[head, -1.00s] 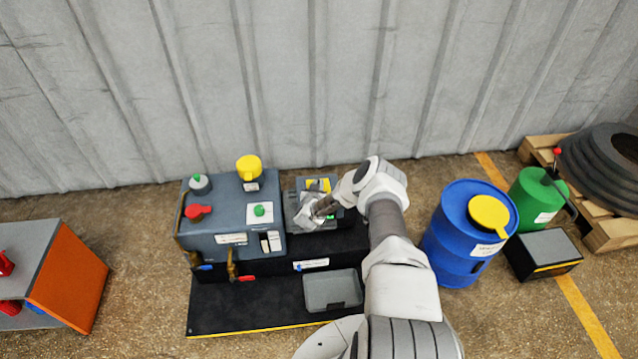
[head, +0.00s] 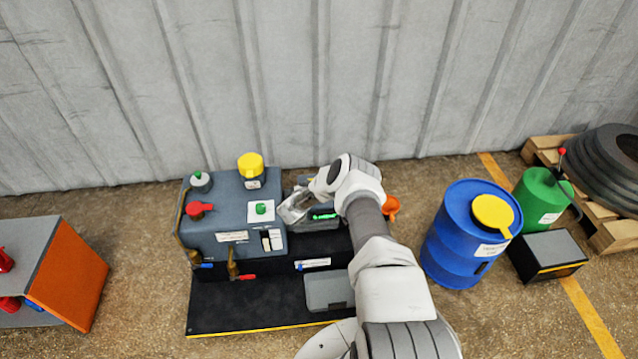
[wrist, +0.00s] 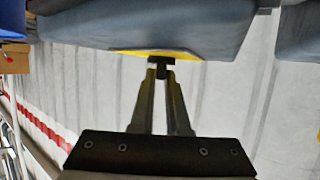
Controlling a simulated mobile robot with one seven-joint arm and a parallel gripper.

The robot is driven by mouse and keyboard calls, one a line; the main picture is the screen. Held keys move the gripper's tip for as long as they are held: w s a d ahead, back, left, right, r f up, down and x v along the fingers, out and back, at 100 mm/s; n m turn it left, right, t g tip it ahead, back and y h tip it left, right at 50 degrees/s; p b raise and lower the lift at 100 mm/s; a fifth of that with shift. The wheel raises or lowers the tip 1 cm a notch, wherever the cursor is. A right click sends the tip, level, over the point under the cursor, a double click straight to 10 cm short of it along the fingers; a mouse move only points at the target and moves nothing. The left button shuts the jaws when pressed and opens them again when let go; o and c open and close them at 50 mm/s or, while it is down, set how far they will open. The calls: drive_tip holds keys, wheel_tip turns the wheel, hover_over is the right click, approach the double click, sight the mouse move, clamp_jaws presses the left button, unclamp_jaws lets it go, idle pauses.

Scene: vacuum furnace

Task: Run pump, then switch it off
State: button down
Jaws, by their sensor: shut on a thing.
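The blue-grey pump unit (head: 205,240) stands on a black base by the wall. On its top are a green button on a white plate (head: 261,208), a red handle (head: 199,210) and a yellow cap (head: 250,165). To its right is a grey motor part (head: 322,226) with a green strip (head: 324,216). My gripper (wrist: 161,70) is shut on a small dark switch knob (wrist: 160,62) at a yellow plate (wrist: 140,53) in the wrist view. In the head view my gripper and wrist cover most of that plate, and the knob is hidden.
A grey tray (head: 327,290) lies on the black base (head: 240,310). A blue drum (head: 455,245) with a yellow lid, a green can (head: 540,197) and a dark box (head: 548,252) stand right. An orange-sided cabinet (head: 67,275) stands left. The floor between cabinet and base is clear.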

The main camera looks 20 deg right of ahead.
drive_tip(key=c, duration=0.9)
unclamp_jaws()
drive_tip(key=shift+s+a+r+p, duration=0.25)
drive_tip(key=shift+a+r+p, duration=0.05)
drive_tip(key=shift+a+r, duration=0.1)
drive_tip(key=p+v, duration=0.4)
drive_tip(key=v, duration=1.2)
drive_tip(key=shift+s, duration=0.2)
